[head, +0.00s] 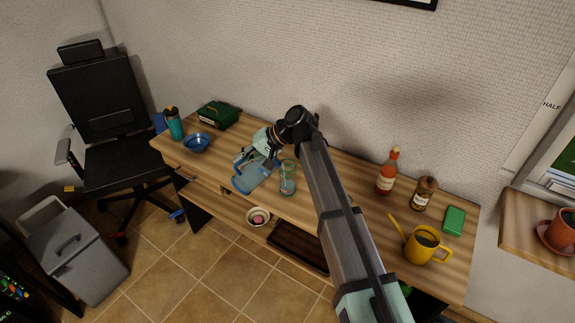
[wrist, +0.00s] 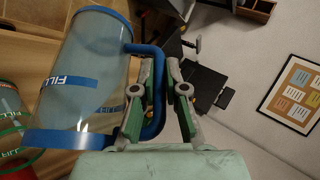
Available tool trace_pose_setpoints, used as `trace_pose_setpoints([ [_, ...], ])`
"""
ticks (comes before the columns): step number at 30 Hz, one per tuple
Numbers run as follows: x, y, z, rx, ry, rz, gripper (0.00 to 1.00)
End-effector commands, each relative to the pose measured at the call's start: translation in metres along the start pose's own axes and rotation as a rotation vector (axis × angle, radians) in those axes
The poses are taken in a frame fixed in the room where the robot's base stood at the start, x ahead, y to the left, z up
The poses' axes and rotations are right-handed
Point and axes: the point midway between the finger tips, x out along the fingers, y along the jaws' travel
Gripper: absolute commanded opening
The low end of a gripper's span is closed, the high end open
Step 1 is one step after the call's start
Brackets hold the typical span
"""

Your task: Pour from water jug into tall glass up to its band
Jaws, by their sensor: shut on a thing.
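The water jug (head: 254,176) is clear with blue rims and a blue handle. My gripper (head: 268,150) is shut on its handle. In the wrist view the jug (wrist: 85,70) fills the left side, with a blue "FILL" band, and my gripper's fingers (wrist: 160,75) close around the handle. The jug appears tilted towards the glass in the head view. The tall glass (head: 288,180) stands upright on the desk, just right of the jug. I cannot clearly tell its water level or whether water is flowing. Part of a green-banded clear vessel (wrist: 12,125) shows at the wrist view's left edge.
A sauce bottle (head: 386,175), brown jar (head: 424,193), yellow watering can (head: 424,245) and green block (head: 454,220) stand right.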

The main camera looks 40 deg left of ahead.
Motion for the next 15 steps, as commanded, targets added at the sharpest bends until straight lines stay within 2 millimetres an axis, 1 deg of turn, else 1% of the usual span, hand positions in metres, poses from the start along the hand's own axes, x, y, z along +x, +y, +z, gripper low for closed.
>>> trace_pose_setpoints([
  [15, -0.0035, -0.0022, -0.0011, 0.008, -0.004, -0.024, 0.00],
])
